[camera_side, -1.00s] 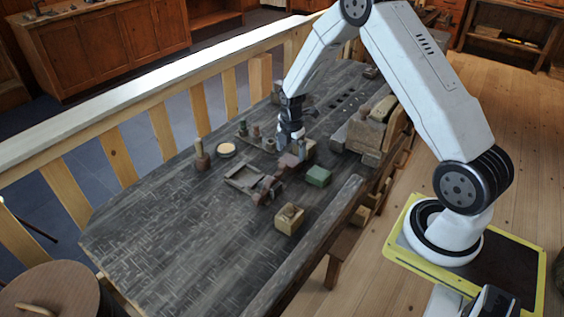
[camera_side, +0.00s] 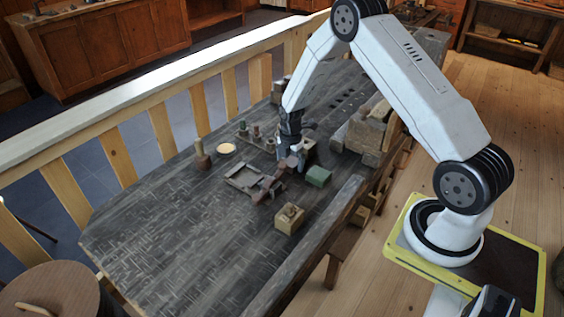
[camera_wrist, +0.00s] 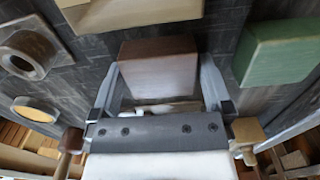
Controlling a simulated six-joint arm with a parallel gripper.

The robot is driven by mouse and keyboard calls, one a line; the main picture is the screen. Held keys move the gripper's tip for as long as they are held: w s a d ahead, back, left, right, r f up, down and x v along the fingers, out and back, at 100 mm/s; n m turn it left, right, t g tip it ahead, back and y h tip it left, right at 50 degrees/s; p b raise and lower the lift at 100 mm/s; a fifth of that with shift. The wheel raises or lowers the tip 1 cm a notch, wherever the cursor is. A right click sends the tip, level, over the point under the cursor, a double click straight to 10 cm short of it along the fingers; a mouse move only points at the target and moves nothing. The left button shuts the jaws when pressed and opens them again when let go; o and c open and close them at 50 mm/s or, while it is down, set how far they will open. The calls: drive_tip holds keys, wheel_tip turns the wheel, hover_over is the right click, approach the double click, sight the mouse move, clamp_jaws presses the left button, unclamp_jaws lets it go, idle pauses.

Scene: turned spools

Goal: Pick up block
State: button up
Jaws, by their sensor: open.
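A reddish-brown block (camera_wrist: 160,66) lies between and just ahead of my two fingers in the wrist view. My gripper (camera_wrist: 160,88) is open, with one finger near each side of the block; I cannot tell whether either touches it. In the side view my gripper (camera_side: 291,163) is low over the bench, and it largely hides the reddish-brown block. A green block (camera_side: 318,176) sits close by to the right of my gripper; it also shows at the right of the wrist view (camera_wrist: 280,50).
The dark workbench (camera_side: 170,235) has free room at its near left. A wooden block with a hole (camera_side: 289,218) stands nearer the camera. A shallow tray (camera_side: 243,177), a turned peg (camera_side: 202,156) and a pale round disc (camera_side: 227,149) lie to the left.

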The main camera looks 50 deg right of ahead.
drive_tip(key=c, duration=0.9)
drive_tip(key=shift+r, duration=0.25)
drive_tip(key=shift+c, duration=0.2)
drive_tip(key=shift+r, duration=0.55)
drive_tip(key=s+a+r, duration=0.4)
drive_tip(key=s+r, duration=0.7)
drive_tip(key=s, duration=0.2)
drive_tip(key=shift+s+r, duration=0.2)
drive_tip(key=shift+s, duration=0.05)
drive_tip(key=shift+w, duration=0.15)
